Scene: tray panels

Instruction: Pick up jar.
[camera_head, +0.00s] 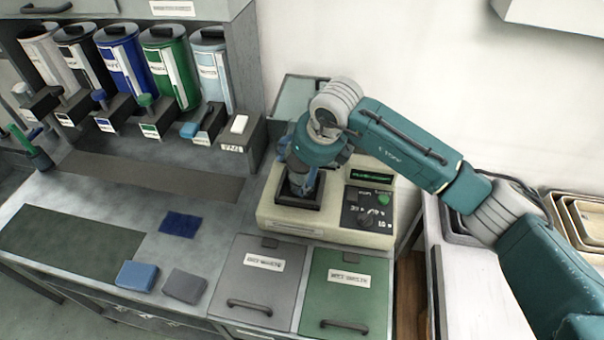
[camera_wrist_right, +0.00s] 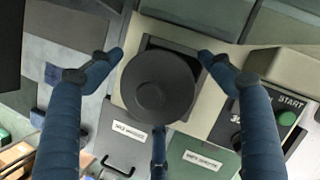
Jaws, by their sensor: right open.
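The jar (camera_wrist_right: 157,85) shows in the right wrist view as a dark round lid seen from above. It is over the dark square pan of the beige machine (camera_wrist_right: 225,118). My right gripper (camera_wrist_right: 160,57) is open, its blue fingers spread around the jar with visible gaps at the sides. In the head view my right gripper (camera_head: 303,183) points down over the machine (camera_head: 300,224) and hides most of the jar. My left gripper is not in view.
A grey-lidded bin (camera_head: 260,290) and a green-lidded bin (camera_head: 345,295) lie in front of the machine. Several coloured canisters (camera_head: 122,65) stand at the back left. A blue block (camera_head: 136,275) and a grey block (camera_head: 185,286) lie near the front edge. Trays (camera_head: 575,215) are at right.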

